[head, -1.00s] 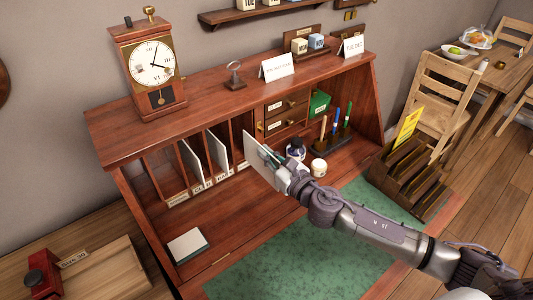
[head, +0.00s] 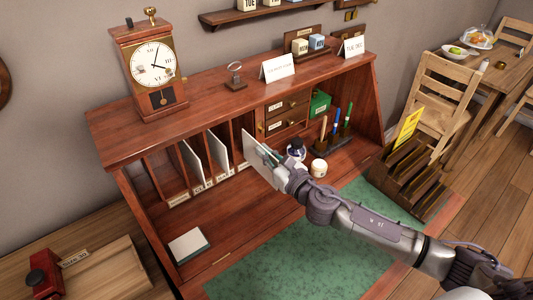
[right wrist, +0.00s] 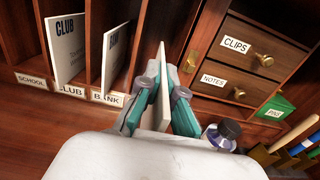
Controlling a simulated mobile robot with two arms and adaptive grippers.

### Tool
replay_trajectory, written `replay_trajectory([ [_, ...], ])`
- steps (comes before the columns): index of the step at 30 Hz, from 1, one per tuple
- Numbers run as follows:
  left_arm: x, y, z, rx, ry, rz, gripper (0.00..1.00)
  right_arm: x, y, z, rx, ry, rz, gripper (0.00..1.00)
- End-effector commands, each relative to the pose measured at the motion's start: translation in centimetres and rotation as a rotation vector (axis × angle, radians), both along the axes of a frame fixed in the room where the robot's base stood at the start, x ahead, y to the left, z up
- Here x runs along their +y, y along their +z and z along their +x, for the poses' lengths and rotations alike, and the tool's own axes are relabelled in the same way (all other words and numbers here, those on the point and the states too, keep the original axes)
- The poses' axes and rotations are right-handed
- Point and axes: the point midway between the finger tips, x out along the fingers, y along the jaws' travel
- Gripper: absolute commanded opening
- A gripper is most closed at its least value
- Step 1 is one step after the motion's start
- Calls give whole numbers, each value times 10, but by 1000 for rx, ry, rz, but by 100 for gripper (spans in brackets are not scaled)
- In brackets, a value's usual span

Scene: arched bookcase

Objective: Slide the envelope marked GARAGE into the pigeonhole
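My right gripper (right wrist: 163,95) is shut on a white envelope (right wrist: 161,62), held upright and edge-on in the right wrist view. Its marking cannot be read. In the head view the envelope (head: 258,157) stands in front of the right end of the row of pigeonholes, with my right gripper (head: 277,165) at its lower right. One pigeonhole holds a CLUB envelope (right wrist: 66,46) and another a BANK envelope (right wrist: 114,55). The SCHOOL label (right wrist: 31,80) sits at the left. Any label behind the held envelope is hidden by the gripper. My left gripper is not in view.
Drawers (right wrist: 247,60) stand just right of the envelope. An ink bottle (head: 296,149), a white jar (head: 318,167) and a pen stand (head: 335,138) are close to the right gripper. The green mat (head: 270,262) is clear. A letter rack (head: 410,175) stands at the desk's right.

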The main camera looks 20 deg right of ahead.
Motion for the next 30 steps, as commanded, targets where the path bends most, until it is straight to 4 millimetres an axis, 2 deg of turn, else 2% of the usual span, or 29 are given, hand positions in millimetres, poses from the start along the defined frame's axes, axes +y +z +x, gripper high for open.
replay_trajectory([
  [30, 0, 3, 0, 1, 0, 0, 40, 9, 0, 24, 0, 1, -1, 0],
])
